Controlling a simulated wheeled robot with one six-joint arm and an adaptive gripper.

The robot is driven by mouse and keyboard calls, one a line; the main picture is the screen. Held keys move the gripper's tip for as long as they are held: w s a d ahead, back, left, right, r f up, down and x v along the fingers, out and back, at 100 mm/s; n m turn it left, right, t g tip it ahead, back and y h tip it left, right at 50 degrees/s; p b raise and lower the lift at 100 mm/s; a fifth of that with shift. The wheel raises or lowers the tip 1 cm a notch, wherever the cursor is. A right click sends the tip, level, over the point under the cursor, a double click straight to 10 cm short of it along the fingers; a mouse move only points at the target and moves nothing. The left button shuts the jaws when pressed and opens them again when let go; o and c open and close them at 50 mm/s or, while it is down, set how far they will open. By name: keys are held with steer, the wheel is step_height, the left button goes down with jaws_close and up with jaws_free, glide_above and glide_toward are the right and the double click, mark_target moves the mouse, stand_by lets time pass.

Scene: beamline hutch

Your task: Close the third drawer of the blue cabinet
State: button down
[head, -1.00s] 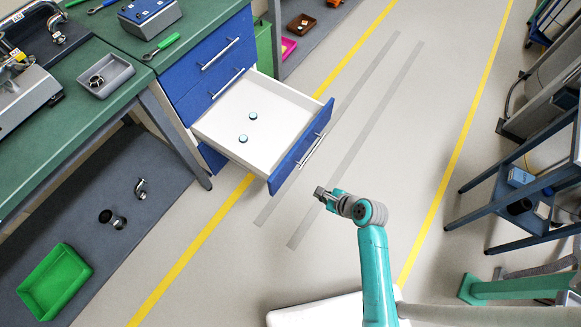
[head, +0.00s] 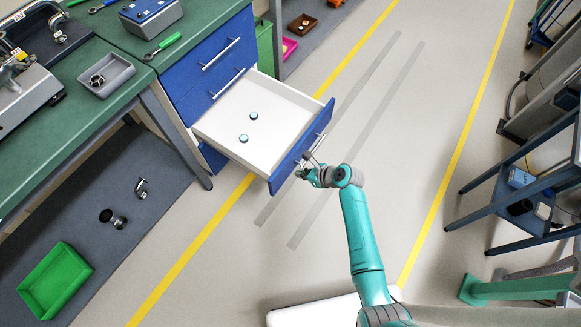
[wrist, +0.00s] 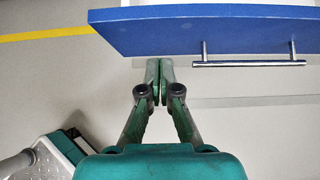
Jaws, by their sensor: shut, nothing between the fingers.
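The blue cabinet (head: 190,85) stands beside the green workbench, with its third drawer (head: 281,97) pulled far out. The drawer has a white inside, a blue front (wrist: 160,33) and a silver bar handle (wrist: 249,63).
The two drawers above are shut. A green workbench (head: 85,130) with a grey tray (head: 104,77) is at left. A green bin (head: 55,281) lies on a dark mat. A blue-framed cart (head: 530,190) is at right. The floor between is clear.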

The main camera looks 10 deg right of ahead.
mark_target(284, 167)
steer(key=w+a, duration=0.2)
steer(key=shift+w+a+f, duration=0.3)
steer(key=shift+f, duration=0.05)
steer(key=shift+w+a, duration=0.35)
steer(key=shift+w, duration=0.05)
steer(key=shift+w+a, duration=0.1)
steer(key=shift+a, duration=0.05)
